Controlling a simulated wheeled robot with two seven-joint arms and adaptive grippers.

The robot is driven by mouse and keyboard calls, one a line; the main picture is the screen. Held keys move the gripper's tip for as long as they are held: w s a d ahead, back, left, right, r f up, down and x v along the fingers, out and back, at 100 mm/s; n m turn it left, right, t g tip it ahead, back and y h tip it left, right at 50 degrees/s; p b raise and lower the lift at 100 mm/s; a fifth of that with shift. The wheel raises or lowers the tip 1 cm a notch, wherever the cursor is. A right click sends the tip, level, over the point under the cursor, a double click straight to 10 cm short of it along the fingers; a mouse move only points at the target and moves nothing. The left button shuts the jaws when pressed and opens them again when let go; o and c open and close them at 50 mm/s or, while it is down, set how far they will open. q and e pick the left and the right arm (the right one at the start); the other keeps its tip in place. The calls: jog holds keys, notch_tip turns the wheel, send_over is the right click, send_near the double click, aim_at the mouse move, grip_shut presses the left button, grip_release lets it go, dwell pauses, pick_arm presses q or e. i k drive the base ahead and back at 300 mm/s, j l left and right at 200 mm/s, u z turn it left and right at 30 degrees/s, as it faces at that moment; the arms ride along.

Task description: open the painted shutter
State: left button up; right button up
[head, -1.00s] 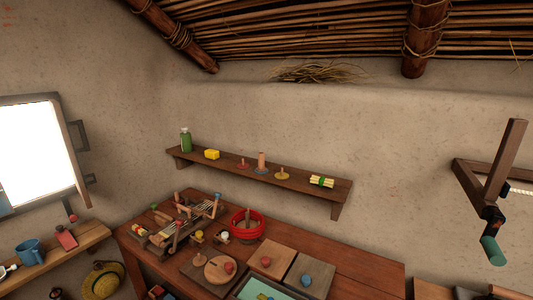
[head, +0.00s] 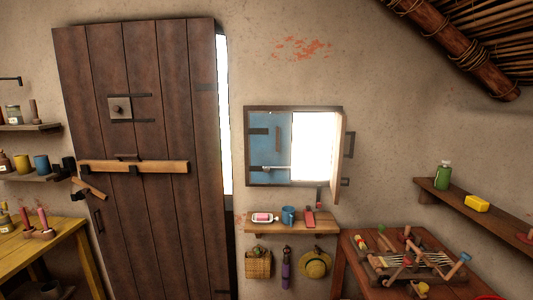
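The painted shutter (head: 262,148) is a blue panel in the small wall window right of the door. It covers the left part of the opening, and the right part shows bright daylight. A short upright wooden piece (head: 278,139) and dark straps are on the blue panel. A thin pale bar (head: 276,168) crosses its lower part. A narrow wooden panel (head: 339,150) stands out at the window's right side, seen nearly edge-on. The dark window frame (head: 290,109) surrounds the opening. Neither of my grippers is in view.
A small shelf (head: 285,224) below the window holds a blue mug (head: 288,215), a bottle and a red item. A basket (head: 258,264) and a hat (head: 315,263) hang under it. A plank door (head: 150,230) stands left. A cluttered workbench (head: 345,270) is at lower right.

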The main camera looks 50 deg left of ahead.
aim_at(270, 135)
jog(key=u, duration=1.35)
